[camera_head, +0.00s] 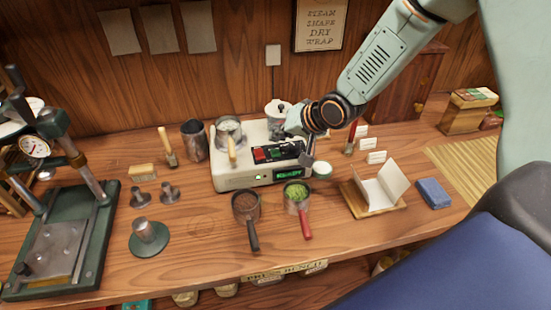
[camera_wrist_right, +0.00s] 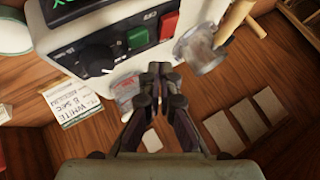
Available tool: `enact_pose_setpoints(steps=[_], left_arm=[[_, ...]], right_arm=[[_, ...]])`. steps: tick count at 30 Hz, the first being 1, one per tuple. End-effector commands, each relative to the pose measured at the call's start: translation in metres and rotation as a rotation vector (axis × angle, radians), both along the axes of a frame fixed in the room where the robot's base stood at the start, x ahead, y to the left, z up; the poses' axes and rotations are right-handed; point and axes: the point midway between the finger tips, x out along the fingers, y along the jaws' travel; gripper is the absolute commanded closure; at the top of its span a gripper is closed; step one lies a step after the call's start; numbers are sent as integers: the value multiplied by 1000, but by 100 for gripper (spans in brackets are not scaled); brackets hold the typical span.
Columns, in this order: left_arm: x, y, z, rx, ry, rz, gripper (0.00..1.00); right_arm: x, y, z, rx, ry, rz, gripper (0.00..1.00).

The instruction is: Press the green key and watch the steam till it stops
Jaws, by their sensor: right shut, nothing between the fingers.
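The cream steamer (camera_head: 232,182) stands mid-bench; its green display (camera_head: 289,174) seems to read READY. Its dark panel carries a red key (camera_head: 261,155), a green key (camera_head: 276,152) and a knob. In the wrist view the green key (camera_wrist_right: 138,37) sits between the red key (camera_wrist_right: 169,25) and the black knob (camera_wrist_right: 100,57). My right gripper (camera_head: 308,160) is shut and empty at the steamer's right end; its fingertips (camera_wrist_right: 160,70) appear apart from the green key. A metal cup (camera_head: 229,132) with a wooden handle sits on the steamer; I cannot make out clear steam. My left gripper is out of view.
Two handled cups stand in front, one with brown leaf (camera_head: 246,203), one with green leaf (camera_head: 297,192). A green press (camera_head: 92,240) stands at left. A wrap on a wooden board (camera_head: 377,208) and a blue block (camera_head: 433,193) lie at right. The front middle bench is mostly clear.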

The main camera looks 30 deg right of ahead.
Motion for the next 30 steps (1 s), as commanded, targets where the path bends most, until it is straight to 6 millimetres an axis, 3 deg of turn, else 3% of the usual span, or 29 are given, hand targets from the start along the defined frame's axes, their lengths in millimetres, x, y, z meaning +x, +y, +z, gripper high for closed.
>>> enact_pose_setpoints(steps=[1,6,30], left_arm=[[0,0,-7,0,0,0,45],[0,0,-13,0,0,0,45],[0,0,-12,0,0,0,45]], right_arm=[[0,0,-10,-1,1,0,100],[0,0,-18,0,0,0,100],[0,0,-18,0,0,0,100]])
